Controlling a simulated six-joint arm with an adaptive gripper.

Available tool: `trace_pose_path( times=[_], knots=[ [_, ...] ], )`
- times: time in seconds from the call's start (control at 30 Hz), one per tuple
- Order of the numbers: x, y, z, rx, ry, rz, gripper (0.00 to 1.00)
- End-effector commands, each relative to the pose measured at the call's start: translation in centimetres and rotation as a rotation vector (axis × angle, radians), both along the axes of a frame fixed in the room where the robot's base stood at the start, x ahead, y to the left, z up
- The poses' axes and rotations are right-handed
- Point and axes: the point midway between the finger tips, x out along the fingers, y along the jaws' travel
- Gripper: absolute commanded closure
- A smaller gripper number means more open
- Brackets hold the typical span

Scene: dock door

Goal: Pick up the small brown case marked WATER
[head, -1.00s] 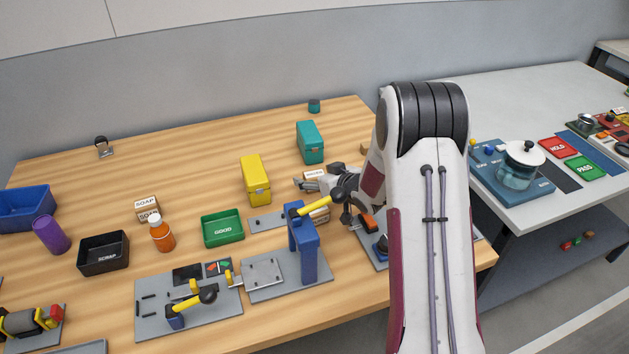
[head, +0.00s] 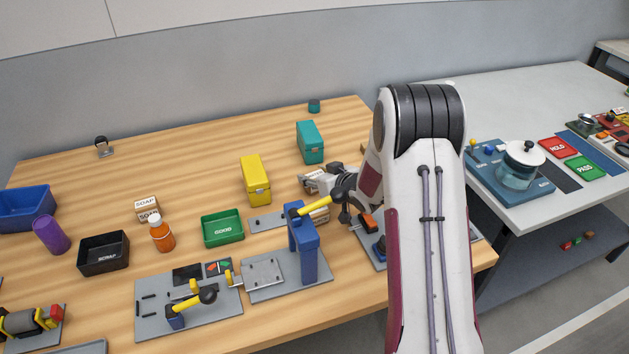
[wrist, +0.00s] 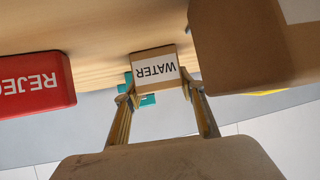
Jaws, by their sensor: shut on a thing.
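The small brown case (wrist: 155,71) has a white label reading WATER, which appears upside down in the wrist view. My gripper (wrist: 160,92) is shut on it, with one finger on each side. In the head view my gripper (head: 316,182) is over the wooden table, in front of the teal box and behind the blue post. The case is small there and partly hidden by my gripper. I cannot tell whether it touches the table.
A teal box (head: 310,142), yellow box (head: 256,180), and blue post (head: 303,250) with a yellow handle stand close by.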

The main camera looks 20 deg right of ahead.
Motion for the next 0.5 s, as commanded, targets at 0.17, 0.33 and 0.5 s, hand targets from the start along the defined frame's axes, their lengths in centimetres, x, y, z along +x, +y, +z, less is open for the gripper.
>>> trace_pose_path(
  times=[0.17, 0.33, 0.5],
  knots=[
    [0.0, 0.0, 0.0, 0.000, 0.000, 0.000, 0.83],
    [0.0, 0.0, 0.3, -0.001, -0.001, 0.000, 0.83],
    [0.0, 0.0, 1.2, 0.000, -0.001, 0.000, 0.83]
  ],
)
